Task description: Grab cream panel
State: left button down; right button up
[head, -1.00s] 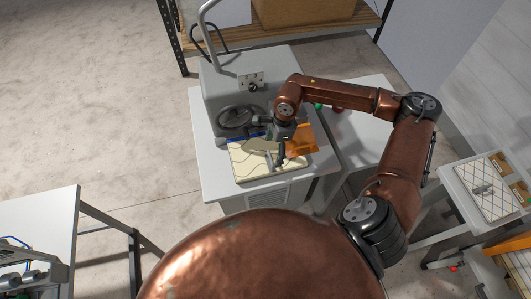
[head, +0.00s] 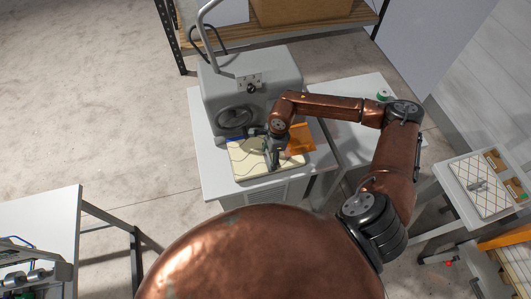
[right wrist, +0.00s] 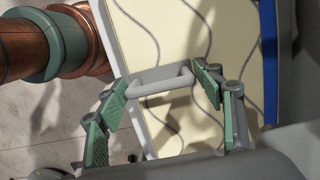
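The cream panel (head: 247,168), pale with dark wavy lines and a light rim, lies flat on the white table in front of the grey machine. In the right wrist view the cream panel (right wrist: 165,35) fills the middle, with a grey bar handle (right wrist: 160,80) standing on it. My right gripper (head: 272,156) is over the panel's right half. In the right wrist view my right gripper (right wrist: 163,90) is open, its green-padded fingers apart on either side of the handle. I cannot tell whether they touch it. My left gripper is not in view.
The grey machine (head: 240,85) stands directly behind the panel. A translucent orange plate (head: 300,138) is close to the right of my gripper. Another panel, with crossed lines (head: 470,195), lies on a side table at right. Open floor lies to the left.

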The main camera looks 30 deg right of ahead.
jog(key=c, duration=1.3)
jog(key=shift+r, duration=0.1)
